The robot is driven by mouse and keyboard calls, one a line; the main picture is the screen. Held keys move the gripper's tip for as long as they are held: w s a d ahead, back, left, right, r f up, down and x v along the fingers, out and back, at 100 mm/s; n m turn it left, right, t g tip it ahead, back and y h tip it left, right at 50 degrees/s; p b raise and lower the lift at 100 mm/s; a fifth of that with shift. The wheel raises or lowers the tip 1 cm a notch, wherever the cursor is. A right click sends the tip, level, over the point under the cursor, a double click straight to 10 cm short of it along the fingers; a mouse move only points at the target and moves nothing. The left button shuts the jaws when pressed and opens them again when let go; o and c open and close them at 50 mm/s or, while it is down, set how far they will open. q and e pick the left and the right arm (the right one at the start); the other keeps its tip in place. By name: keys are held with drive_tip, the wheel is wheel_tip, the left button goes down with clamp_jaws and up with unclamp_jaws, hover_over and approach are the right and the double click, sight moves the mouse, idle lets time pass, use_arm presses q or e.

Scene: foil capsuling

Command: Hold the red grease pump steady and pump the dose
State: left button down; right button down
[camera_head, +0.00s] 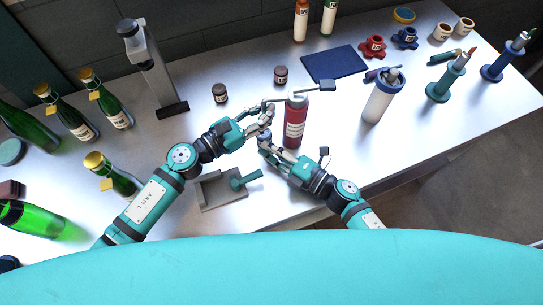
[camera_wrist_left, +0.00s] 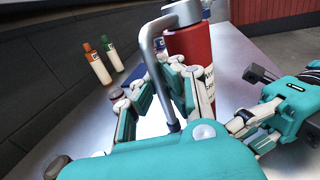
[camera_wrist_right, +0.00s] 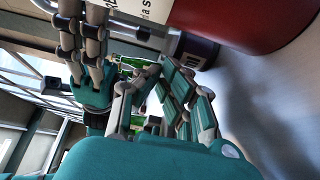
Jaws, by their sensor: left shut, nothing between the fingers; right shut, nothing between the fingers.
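The red grease pump (camera_head: 294,128) stands upright on the steel table, with a white label, a grey top, a bent grey spout to the left and a lever with a dark pad to the right. My left gripper (camera_head: 267,112) is shut and empty, just left of the pump near the spout. In the left wrist view the spout (camera_wrist_left: 147,45) crosses in front of its fingers; contact is unclear. My right gripper (camera_head: 264,141) is shut and empty, left of the pump's lower body. The red body (camera_wrist_right: 250,18) also shows close in the right wrist view.
A grey tray (camera_head: 208,191) with a teal-handled tool lies in front. A white canister (camera_head: 378,102) and a blue mat (camera_head: 335,64) are to the right and behind. Two small dark jars stand behind the left gripper. Green bottles fill the left side.

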drive_tip(key=shift+s+d, duration=0.1)
drive_tip(key=v, duration=1)
idle(0.5)
drive_tip(key=shift+r, duration=0.25)
drive_tip(key=d+r+m+t+h, duration=0.2)
drive_tip(key=r+m+t+h, duration=0.3)
drive_tip(key=r+m, duration=0.5)
drive_tip(key=d+r+m+t+h, duration=0.3)
drive_tip(key=r+m+t+h, duration=0.2)
drive_tip(key=m, duration=1.3)
wheel_tip(320, 180, up, 5)
drive_tip(key=h, duration=0.3)
drive_tip(key=shift+h, duration=0.4)
drive_tip(key=shift+s+d+r, duration=0.1)
drive_tip(key=shift+r, duration=0.05)
